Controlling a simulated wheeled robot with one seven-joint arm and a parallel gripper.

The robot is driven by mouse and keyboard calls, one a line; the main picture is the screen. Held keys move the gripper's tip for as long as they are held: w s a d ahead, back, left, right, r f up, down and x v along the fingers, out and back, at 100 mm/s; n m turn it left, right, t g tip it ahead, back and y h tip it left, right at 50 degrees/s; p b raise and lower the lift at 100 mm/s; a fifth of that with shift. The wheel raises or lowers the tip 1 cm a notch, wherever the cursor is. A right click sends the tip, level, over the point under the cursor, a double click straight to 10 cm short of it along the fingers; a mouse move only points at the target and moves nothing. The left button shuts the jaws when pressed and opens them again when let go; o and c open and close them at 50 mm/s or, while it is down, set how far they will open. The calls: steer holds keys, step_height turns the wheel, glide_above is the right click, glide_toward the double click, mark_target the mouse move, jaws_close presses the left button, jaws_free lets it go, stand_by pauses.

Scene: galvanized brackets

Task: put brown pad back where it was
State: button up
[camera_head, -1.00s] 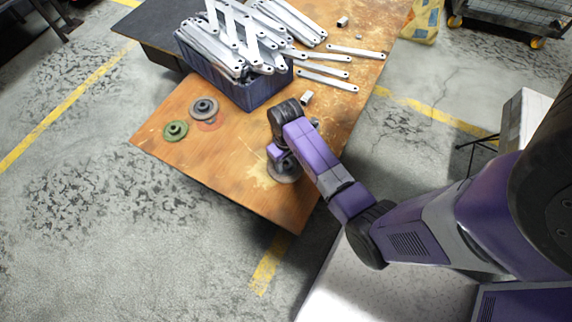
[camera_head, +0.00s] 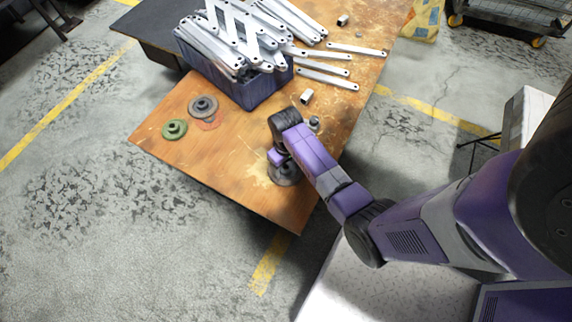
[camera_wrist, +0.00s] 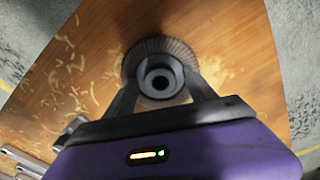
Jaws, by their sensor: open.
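A round brownish-grey pad with a dark ribbed rim and a grey central hub (camera_wrist: 160,48) lies flat on the wooden table. In the head view its edge shows under my arm (camera_head: 285,176). My gripper (camera_wrist: 161,84) is open above the pad, with one finger on each side of the hub. I cannot tell whether the fingers touch it. A grey disc with a hub (camera_head: 203,106) and a green disc (camera_head: 174,129) lie farther left on the table.
A dark blue bin (camera_head: 250,91) heaped with galvanized brackets stands behind my gripper. Loose brackets (camera_head: 328,79) and small metal parts (camera_head: 306,96) lie to its right. The table (camera_head: 225,165) is bare between the left discs and my gripper.

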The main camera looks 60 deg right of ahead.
steer(key=shift+r, duration=0.1)
step_height(320, 180, up, 12)
steer(key=p, duration=0.3)
steer(key=n+t+h, duration=0.1)
steer(key=t+h, duration=0.1)
steer(key=t, duration=0.1)
glide_toward(286, 167)
steer(key=s+a, duration=0.2)
steer(key=s+a+r+n+t, duration=0.2)
steer(key=s+a+r+t, duration=0.1)
steer(key=s+a+r, duration=0.15)
steer(key=s+a+r+t, duration=0.3)
steer(key=r, duration=0.5)
steer(key=s+a+r+t+y, duration=0.1)
steer(key=s+a+r+t, duration=0.2)
steer(key=r, duration=0.5)
steer(key=s+a+r+n+t+y, duration=0.1)
steer(key=s+a+r+t, duration=0.2)
steer(key=r, duration=0.6)
steer(key=shift+s+a, duration=0.15)
steer(key=shift+a, duration=0.65)
steer(key=shift+r, duration=0.1)
step_height(286, 167, up, 3)
steer(key=p, duration=0.3)
steer(key=shift+r, duration=0.25)
